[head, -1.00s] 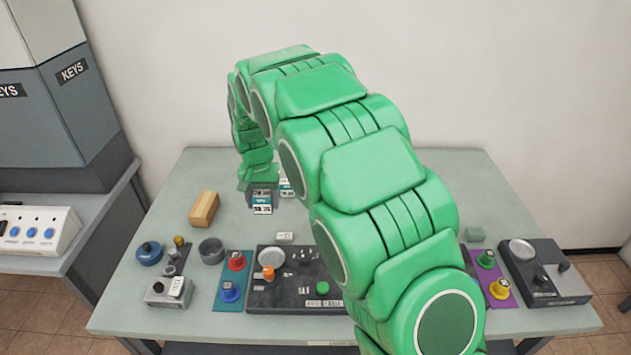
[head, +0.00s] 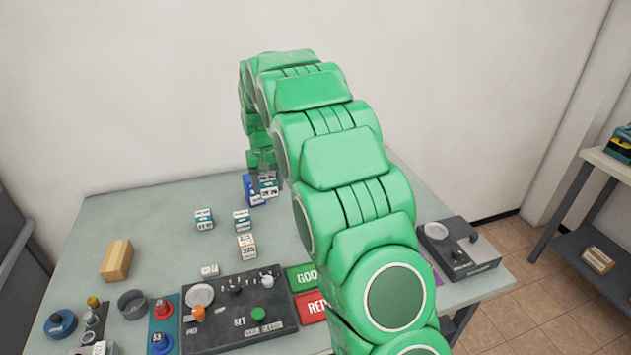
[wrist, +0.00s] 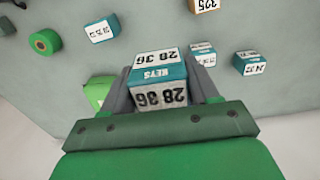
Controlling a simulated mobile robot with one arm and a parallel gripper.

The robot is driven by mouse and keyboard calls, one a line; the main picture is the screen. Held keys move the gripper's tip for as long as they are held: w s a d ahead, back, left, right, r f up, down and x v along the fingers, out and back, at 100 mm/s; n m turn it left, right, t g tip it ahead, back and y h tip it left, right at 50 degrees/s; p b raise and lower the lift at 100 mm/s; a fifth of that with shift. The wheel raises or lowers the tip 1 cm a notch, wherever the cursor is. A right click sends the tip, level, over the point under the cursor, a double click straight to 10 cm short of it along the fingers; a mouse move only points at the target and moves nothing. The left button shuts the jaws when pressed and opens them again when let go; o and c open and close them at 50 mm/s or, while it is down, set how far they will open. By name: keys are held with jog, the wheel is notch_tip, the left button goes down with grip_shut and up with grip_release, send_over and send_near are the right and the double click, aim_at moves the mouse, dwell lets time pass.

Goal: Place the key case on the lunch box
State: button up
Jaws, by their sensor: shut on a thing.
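My gripper (head: 263,170) is shut on a small teal and white box, the key case (head: 269,187), lettered KEYS and 28 36. In the wrist view the key case (wrist: 160,92) sits between the two fingers of my gripper (wrist: 162,88). In the head view it is over the back part of the table, and its height is unclear. A blue thing (head: 251,191) shows beside it on the left, partly hidden. A bright green thing (wrist: 98,91) is partly hidden beside the fingers in the wrist view. I cannot tell which thing is the lunch box.
Several small labelled boxes (head: 240,221) stand left of my gripper. A wooden block (head: 116,260) lies further left. A dark control panel (head: 238,305) and green and red signs are in front. A dark scale-like device (head: 457,248) stands right. My arm hides the table's middle right.

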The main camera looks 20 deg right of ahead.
jog(key=d+r, duration=0.2)
jog(key=d, duration=1.5)
jog(key=shift+w+d+f, duration=0.35)
jog(key=shift+w+f, duration=1.15)
jog(key=shift+w, duration=0.75)
jog(key=shift+w+d+f, duration=0.4)
jog(key=shift+w+f, duration=1.05)
jog(key=shift+w, duration=0.85)
jog(key=shift+w+d+f, duration=0.35)
jog(key=shift+w+f, duration=1.15)
jog(key=shift+w, duration=0.75)
jog(key=shift+f, duration=0.1)
jog(key=shift+w, duration=0.1)
jog(key=shift+w+f, duration=0.15)
jog(key=shift+f, duration=1.6)
jog(key=shift+f, duration=0.15)
jog(key=o, duration=1.1)
